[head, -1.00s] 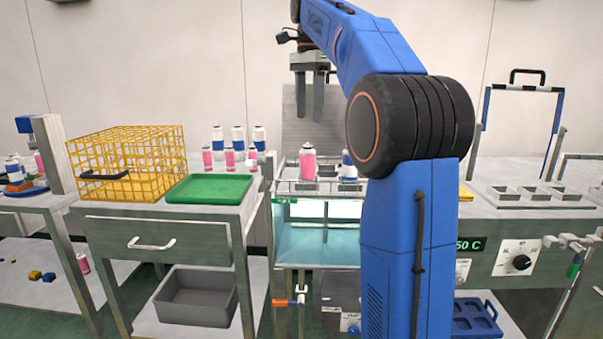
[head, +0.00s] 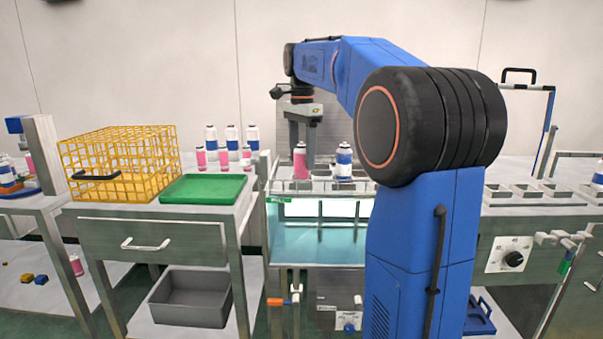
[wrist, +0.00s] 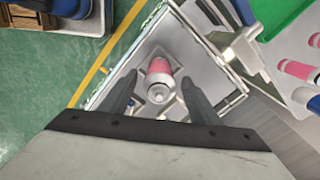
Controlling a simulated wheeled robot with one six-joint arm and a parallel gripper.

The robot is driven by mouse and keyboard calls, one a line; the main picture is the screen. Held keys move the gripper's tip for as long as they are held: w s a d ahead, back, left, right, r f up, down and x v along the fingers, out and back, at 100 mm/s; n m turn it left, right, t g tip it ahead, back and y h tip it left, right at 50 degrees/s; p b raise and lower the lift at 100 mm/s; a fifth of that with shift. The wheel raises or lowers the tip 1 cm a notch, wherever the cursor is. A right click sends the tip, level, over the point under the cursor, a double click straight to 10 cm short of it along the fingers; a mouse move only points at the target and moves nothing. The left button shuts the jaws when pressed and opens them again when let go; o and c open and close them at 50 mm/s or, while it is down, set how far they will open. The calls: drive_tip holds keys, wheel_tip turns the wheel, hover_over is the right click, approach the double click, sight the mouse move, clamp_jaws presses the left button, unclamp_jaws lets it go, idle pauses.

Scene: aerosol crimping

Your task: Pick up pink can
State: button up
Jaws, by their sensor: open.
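The pink can (head: 300,161) has a white top and stands upright on the rack (head: 285,184) above the lit glass tank. My gripper (head: 301,150) is open, pointing down, with its fingers on either side of the can's upper part in the head view. In the wrist view the pink can (wrist: 158,78) shows between the two fingers of my gripper (wrist: 158,95), with a visible gap on each side. A blue and white can (head: 343,160) stands close to the right of it on the same rack.
Several pink and blue-white cans stand behind a green tray (head: 203,189) on the left table. A yellow wire basket (head: 120,165) is beside that tray. A row of metal compartments (head: 535,195) lies at right.

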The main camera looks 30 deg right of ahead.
sight(302, 166)
drive_tip(key=shift+a+f, duration=0.1)
drive_tip(key=shift+f, duration=1.65)
drive_tip(key=c, duration=1.2)
